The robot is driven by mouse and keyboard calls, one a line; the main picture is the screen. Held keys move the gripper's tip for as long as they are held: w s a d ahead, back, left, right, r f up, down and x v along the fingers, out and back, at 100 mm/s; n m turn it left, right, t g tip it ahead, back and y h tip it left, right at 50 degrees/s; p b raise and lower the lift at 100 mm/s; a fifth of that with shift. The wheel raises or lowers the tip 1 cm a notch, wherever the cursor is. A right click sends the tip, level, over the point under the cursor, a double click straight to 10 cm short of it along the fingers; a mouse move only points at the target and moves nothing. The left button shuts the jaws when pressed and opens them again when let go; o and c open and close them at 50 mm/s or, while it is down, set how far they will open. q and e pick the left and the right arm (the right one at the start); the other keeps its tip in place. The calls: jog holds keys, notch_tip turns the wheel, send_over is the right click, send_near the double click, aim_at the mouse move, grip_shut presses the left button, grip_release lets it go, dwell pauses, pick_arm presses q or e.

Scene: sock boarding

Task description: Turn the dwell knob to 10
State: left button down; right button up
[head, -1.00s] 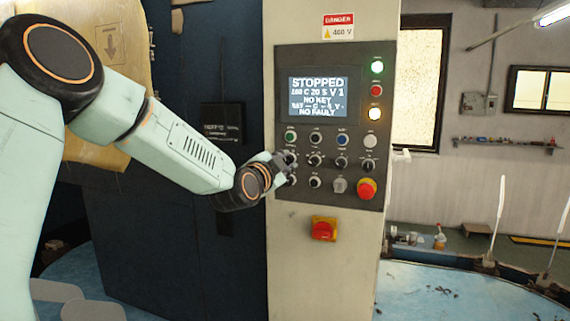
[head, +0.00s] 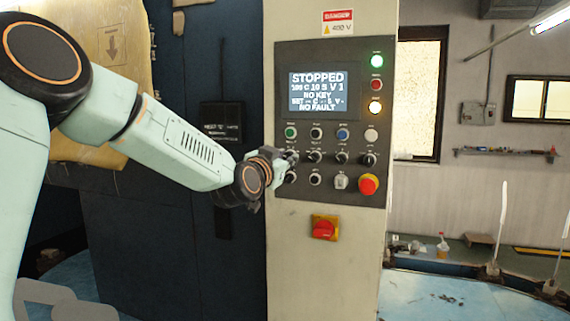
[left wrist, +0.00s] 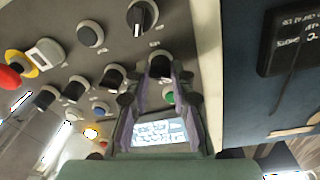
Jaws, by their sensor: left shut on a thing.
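The control panel (head: 333,170) is on a cream column and carries several black knobs in two rows. My left gripper (head: 284,157) is at the leftmost knob (head: 292,156) of the upper knob row. In the left wrist view, the two fingers (left wrist: 160,84) are shut around that knob (left wrist: 160,65). Its pointer is hidden between the fingers, and its label is too small to read. The display (head: 318,92) shows STOPPED, and its second line includes 10 S and V 1. Below are NO KEY, a SET line and NO FAULT. My right gripper is out of view.
Green, white, blue and black round buttons (head: 290,132) sit just above the knobs. A red emergency stop (head: 368,184) is at the panel's lower right. A red switch on yellow (head: 324,228) is below. A dark cabinet (head: 190,250) stands left of the column.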

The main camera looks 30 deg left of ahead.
pick_arm(q)
jog(key=shift+n, duration=0.3)
jog(key=c, duration=1.2)
grip_release()
jog(key=shift+o, duration=0.2)
jog(key=s+d, duration=0.1)
jog(key=s, duration=0.6)
jog(key=shift+s+d+f, duration=0.15)
jog(key=shift+s+f, duration=0.05)
jog(key=shift+w, duration=0.1)
